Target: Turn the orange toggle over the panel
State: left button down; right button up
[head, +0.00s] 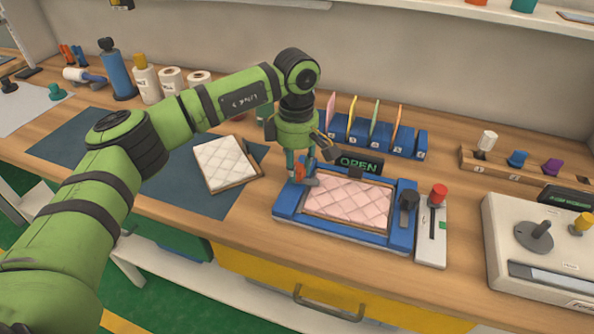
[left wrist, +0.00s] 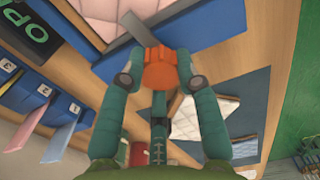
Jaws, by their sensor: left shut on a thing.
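The orange toggle (head: 299,173) sits at the left end of the blue frame (head: 286,208), near its back corner. My left gripper (left wrist: 160,76) is shut on it, with one finger on each side; the orange knob (left wrist: 160,60) shows between the fingertips. A grey bar (left wrist: 122,50) lies beside the knob, close to the panel's edge. The panel (head: 350,203) is pink and quilted and lies flat in the frame. The fingers hide part of the toggle in the head view. My right gripper is out of view.
An OPEN sign (head: 360,164) stands behind the frame. A white quilted pad (head: 226,163) lies to the left on a dark mat (head: 180,178). A blue numbered rack (head: 375,135) is behind. A red-knobbed slider unit (head: 432,232) stands right of the frame.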

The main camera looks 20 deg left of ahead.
pick_arm(q)
jog(key=shift+a+f+m+b, duration=0.15)
jog(key=shift+m+b, duration=0.2)
jog(key=shift+m, duration=0.65)
jog(key=c, duration=0.9)
grip_release()
jog(key=shift+r, duration=0.4)
notch_tip(320, 180, up, 12)
jog(key=shift+f, duration=0.25)
